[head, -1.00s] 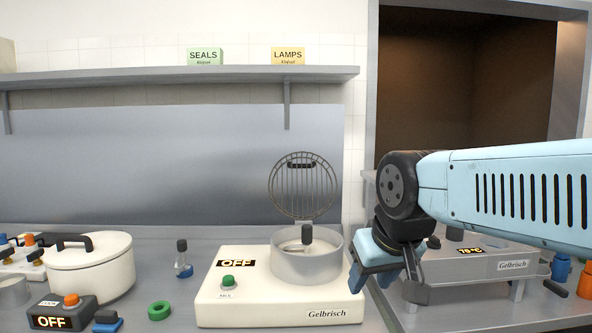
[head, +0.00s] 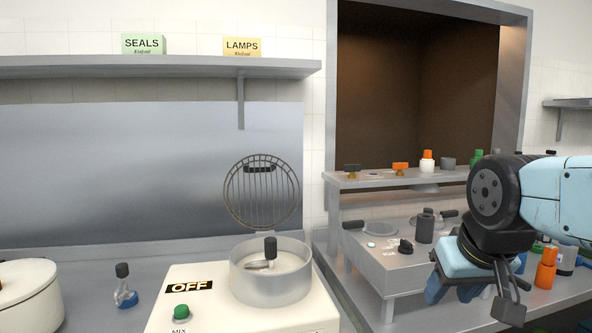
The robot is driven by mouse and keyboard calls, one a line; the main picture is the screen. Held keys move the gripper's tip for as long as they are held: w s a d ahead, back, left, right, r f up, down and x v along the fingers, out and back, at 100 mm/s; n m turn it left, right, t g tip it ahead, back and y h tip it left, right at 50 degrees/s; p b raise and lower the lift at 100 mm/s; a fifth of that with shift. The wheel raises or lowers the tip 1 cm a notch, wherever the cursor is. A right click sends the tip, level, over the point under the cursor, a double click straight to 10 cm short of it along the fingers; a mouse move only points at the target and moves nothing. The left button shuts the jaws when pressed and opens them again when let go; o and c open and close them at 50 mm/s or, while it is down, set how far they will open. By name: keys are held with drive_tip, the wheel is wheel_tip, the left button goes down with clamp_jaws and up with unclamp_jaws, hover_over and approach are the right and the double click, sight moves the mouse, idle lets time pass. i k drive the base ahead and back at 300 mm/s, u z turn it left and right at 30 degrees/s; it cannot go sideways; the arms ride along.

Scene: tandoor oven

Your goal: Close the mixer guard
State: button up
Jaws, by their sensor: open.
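The mixer (head: 215,275) is a cream box with a round grey metal bowl (head: 271,290) on its right part. Its round wire guard (head: 252,200) stands upright at the back of the bowl, raised open, with a black handle (head: 260,168) near its top edge. A black-topped part stands up in the bowl. The mixer display reads OFF, beside a green button (head: 181,312). My gripper (head: 470,300) is open and empty, at the right, well apart from the mixer and pointing down in front of the metal counter unit.
A white pot (head: 28,300) stands at the left, with a small black-capped bottle (head: 125,290) between it and the mixer. At right, a metal unit (head: 375,265) and a raised ledge (head: 380,182) hold small items. A wall shelf (head: 160,67) runs above.

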sight(246, 169)
drive_tip(key=u, duration=0.45)
drive_tip(key=i, duration=0.1)
drive_tip(key=z, duration=2.05)
drive_tip(key=k, duration=1.25)
drive_tip(key=u, duration=2.05)
drive_tip(key=i, duration=1)
